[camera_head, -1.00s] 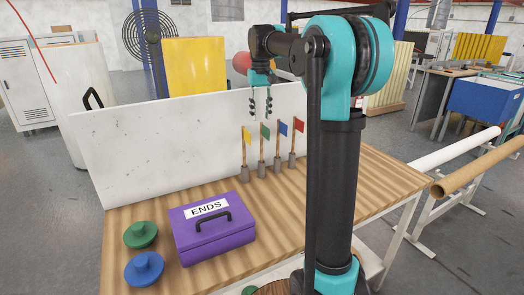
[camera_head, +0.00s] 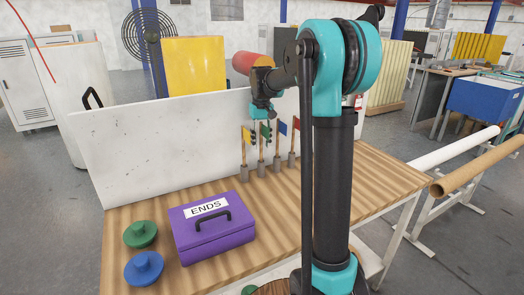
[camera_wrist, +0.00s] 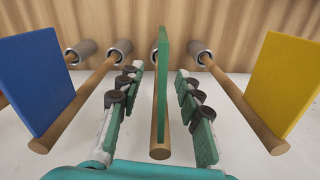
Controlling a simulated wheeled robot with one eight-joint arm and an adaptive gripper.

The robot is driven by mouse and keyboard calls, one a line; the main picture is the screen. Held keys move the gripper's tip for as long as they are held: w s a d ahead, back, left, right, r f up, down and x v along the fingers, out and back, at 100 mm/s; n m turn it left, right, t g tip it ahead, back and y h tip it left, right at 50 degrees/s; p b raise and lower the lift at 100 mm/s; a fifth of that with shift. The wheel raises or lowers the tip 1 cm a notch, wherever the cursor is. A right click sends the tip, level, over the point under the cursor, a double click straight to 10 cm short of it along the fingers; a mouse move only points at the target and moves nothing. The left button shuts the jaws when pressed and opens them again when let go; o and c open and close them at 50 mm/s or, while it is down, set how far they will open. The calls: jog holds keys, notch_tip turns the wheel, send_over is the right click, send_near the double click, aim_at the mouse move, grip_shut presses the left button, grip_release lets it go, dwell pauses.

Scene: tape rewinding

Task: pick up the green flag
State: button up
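The green flag (camera_wrist: 164,80) stands upright on a wooden stick in a grey holder, in the middle of the wrist view. My gripper (camera_wrist: 156,75) is open, with one finger on each side of the green flag and its stick, and gaps show on both sides. In the head view my gripper (camera_head: 261,138) is lowered over the row of flags, pointing down, and largely covers the green flag. The blue flag (camera_wrist: 33,78) is at left and the yellow flag (camera_wrist: 283,85) at right in the wrist view, outside the fingers.
A white panel (camera_head: 150,145) stands close behind the flags. A purple box (camera_head: 213,228) labelled ENDS and green (camera_head: 140,234) and blue (camera_head: 144,268) knobbed discs sit at the table's left. The front right of the table (camera_head: 385,190) is clear.

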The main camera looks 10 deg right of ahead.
jog(key=shift+c, duration=0.6)
grip_shut()
jog(key=shift+r, duration=0.1)
